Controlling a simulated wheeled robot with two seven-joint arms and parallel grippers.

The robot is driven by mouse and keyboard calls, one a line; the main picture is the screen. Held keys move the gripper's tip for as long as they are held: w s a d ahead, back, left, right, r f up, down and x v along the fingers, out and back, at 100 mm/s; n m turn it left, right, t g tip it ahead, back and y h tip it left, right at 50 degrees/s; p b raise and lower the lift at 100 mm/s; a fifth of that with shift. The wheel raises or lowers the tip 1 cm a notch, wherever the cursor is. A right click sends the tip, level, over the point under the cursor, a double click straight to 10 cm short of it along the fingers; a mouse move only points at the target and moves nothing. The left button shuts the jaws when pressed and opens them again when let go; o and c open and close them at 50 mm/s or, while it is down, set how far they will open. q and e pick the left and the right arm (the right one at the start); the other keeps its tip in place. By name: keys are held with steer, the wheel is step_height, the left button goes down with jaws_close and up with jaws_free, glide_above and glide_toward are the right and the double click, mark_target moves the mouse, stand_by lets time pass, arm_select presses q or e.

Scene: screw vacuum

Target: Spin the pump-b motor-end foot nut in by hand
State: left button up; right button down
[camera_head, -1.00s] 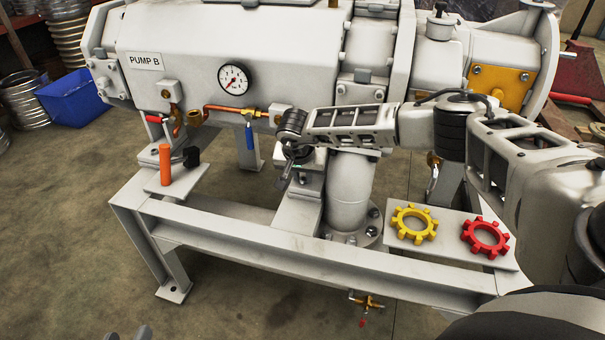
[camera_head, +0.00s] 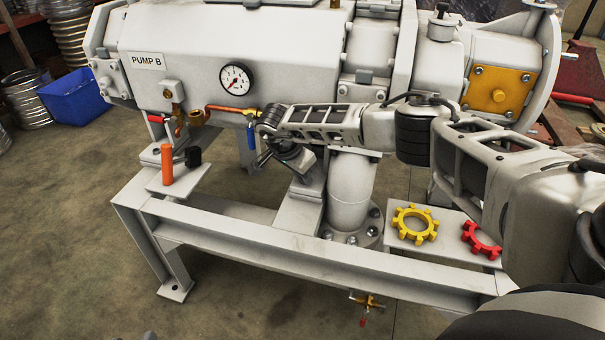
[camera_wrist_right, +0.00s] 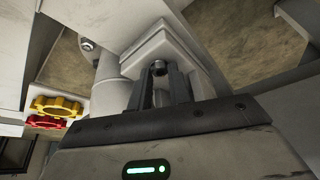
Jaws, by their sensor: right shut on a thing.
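Pump B (camera_head: 200,50) is a large light-grey machine on a steel frame, with its name plate and a round gauge. My right gripper (camera_head: 266,160) is at the pump's foot (camera_head: 308,187), left of the thick vertical pipe, and the arm hides much of the foot in the head view. In the right wrist view, my right gripper's two dark fingers (camera_wrist_right: 160,88) are shut on a small dark round nut (camera_wrist_right: 159,67) at the light-grey foot block (camera_wrist_right: 175,45). Whether the nut sits on a stud thread cannot be told.
A yellow toothed ring (camera_head: 414,224) and a red toothed ring (camera_head: 482,240) lie on a plate at the right. An orange-handled tool (camera_head: 167,165) and a black piece (camera_head: 193,156) stand on the left plate. A blue-handled valve (camera_head: 251,135) hangs close to my gripper.

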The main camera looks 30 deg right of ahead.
steer(key=shift+w+m+g, duration=0.1)
steer(key=shift+m+g, duration=0.3)
steer(key=shift+m, duration=0.5)
steer(key=shift+m+b, duration=0.5)
steer(key=shift+m, duration=0.1)
steer(key=shift+w+m+g, duration=0.1)
steer(key=shift+m+g, duration=0.3)
arm_select(q)
steer(key=shift+w+d+r+h, duration=0.25)
steer(key=shift+r+h, duration=0.05)
steer(key=shift+r, duration=0.2)
steer(key=shift+t, duration=0.3)
arm_select(e)
steer(key=shift+m, duration=0.3)
steer(key=c, duration=1.3)
jaws_free()
steer(key=shift+r, duration=0.1)
arm_select(q)
steer(key=shift+s+f+n, duration=0.1)
steer(key=shift+n, duration=0.2)
